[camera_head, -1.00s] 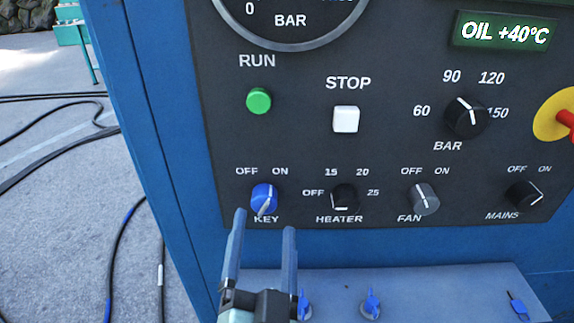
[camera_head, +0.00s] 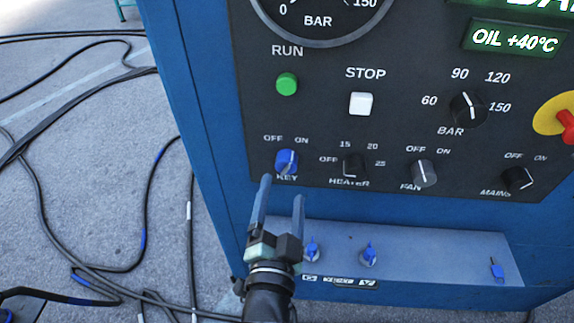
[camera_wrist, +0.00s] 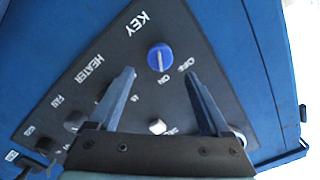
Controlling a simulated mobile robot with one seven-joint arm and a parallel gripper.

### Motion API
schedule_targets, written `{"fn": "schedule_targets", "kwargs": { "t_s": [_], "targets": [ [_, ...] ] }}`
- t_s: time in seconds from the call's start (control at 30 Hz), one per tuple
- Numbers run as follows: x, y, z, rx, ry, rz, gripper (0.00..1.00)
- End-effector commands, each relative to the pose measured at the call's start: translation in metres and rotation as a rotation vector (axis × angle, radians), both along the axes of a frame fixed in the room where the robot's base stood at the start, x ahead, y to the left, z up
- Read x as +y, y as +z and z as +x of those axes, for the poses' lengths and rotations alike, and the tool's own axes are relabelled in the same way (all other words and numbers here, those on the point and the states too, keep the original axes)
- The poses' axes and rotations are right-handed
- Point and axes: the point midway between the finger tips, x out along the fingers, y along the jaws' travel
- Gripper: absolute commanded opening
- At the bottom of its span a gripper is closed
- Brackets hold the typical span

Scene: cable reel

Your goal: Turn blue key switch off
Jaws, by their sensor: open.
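The blue key switch (camera_head: 286,161) is a round knob with a white line, at the lower left of the dark panel under OFF and ON labels. In the wrist view the blue knob (camera_wrist: 160,57) shows its white line pointing towards ON. My gripper (camera_head: 282,189) is open and empty, just below and in front of the knob in the head view. In the wrist view the knob appears beyond the gap between the fingertips (camera_wrist: 159,76). The fingers look apart from it.
The heater knob (camera_head: 353,166) and fan knob (camera_head: 424,173) sit to the right of the key. The white STOP button (camera_head: 361,104) and green RUN button (camera_head: 287,84) are above. A blue ledge (camera_head: 430,256) with small blue valves juts out below. Cables lie on the floor at left.

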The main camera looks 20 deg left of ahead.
Motion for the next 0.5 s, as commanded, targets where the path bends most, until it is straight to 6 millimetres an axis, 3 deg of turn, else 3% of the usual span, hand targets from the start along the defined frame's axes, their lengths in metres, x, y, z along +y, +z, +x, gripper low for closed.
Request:
{"fn": "schedule_targets", "kwargs": {
  "t_s": [0.2, 0.5],
  "targets": [
    [0.01, 0.003, 0.036, -0.002, -0.001, 0.001, 0.81],
    [0.017, 0.001, 0.062, 0.0, -0.001, -0.001, 0.81]
  ]
}}
